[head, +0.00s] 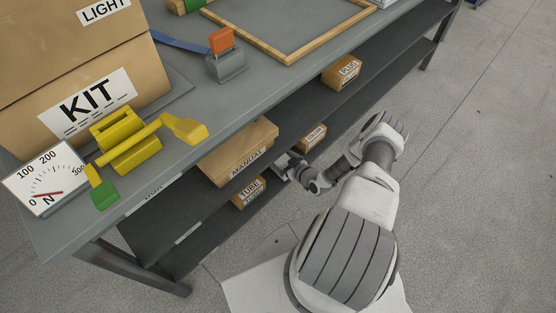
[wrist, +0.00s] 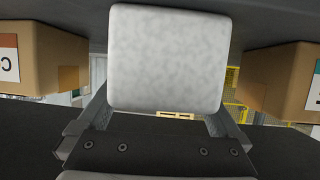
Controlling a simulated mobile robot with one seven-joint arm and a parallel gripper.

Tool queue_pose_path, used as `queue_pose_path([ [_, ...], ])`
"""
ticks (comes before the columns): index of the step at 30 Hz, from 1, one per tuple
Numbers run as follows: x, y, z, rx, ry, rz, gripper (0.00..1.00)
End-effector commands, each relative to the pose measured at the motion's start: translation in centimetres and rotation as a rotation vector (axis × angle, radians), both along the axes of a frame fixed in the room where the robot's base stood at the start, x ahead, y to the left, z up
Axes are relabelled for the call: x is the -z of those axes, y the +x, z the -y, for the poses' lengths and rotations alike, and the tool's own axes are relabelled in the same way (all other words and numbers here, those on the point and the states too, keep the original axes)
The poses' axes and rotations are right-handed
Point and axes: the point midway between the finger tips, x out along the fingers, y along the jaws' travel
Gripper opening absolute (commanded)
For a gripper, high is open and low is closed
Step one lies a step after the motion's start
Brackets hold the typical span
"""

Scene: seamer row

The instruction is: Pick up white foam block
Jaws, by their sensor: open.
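The white foam block (wrist: 165,58), pale grey-white with rounded corners, fills the upper middle of the wrist view. My gripper (wrist: 160,108) is open, with one finger at each side of the block's lower part. The block hides the fingertips, and I cannot tell whether either finger touches it. In the head view my gripper (head: 284,164) reaches in at the shelf edge under the table. The block cannot be made out clearly there.
Cardboard boxes stand left (wrist: 40,62) and right (wrist: 278,82) of the block in the wrist view. The head view shows a MANUAL box (head: 238,153), a TUBE box (head: 248,192) and a small box (head: 311,138) near my gripper. The tabletop (head: 215,105) overhangs the shelves.

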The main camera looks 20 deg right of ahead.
Motion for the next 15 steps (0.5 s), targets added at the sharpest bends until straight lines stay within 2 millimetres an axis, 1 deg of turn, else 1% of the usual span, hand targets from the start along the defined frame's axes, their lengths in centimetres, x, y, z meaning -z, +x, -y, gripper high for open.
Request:
queue_pose_path([
  [2,0.0,0.0,0.0,0.0,0.0,0.0,1.0],
  [5,0.0,0.01,-0.01,0.0,0.0,0.0,0.84],
  [6,-0.01,0.01,-0.01,0.0,0.0,0.0,0.77],
  [8,-0.01,0.01,-0.01,0.0,0.0,0.0,0.66],
  [9,-0.01,0.01,-0.01,0.0,0.0,0.0,0.59],
  [13,-0.01,0.01,-0.01,0.0,0.0,0.0,0.35],
  [15,-0.01,0.02,-0.02,0.0,0.0,0.0,0.34],
])
